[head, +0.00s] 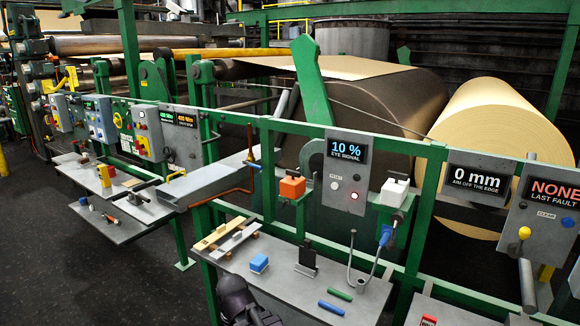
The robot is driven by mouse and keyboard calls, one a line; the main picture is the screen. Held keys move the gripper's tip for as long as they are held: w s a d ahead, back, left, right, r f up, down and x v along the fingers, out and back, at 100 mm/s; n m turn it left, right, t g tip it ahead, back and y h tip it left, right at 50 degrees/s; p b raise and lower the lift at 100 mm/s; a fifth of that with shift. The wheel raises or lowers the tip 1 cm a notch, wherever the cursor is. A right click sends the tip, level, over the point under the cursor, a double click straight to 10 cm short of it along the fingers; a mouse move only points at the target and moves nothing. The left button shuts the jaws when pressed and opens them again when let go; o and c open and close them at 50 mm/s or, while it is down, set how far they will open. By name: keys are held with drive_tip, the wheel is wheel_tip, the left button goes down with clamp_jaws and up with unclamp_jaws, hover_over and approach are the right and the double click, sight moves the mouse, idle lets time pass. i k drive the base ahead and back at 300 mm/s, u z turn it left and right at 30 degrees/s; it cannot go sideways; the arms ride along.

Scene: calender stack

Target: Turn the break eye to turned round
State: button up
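The panel (347,177) reading "10 %" and "EYE SIGNAL" is on the green rail, with a reset button and a lit round button below its display. An orange box (292,187) with a dark top sits on a bracket to its left. A white box (393,193) with a dark top handle sits to its right, above a blue-handled part (385,236). I cannot tell for sure which box is the break eye, or which way it faces. My gripper (248,308) seems to be the dark shape at the bottom edge, below and left of both boxes, touching neither. Its fingertips are not clear.
A grey shelf (290,290) below the panel holds wooden strips, a blue block (259,263), a black upright plate (307,254), a hook, and green and blue rods. The green rail (240,120) runs across the front. Large paper rolls (495,120) stand behind it.

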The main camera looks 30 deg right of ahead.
sight(292, 186)
drive_tip(key=z, duration=0.4)
drive_tip(key=i, duration=0.85)
drive_tip(key=z, duration=0.45)
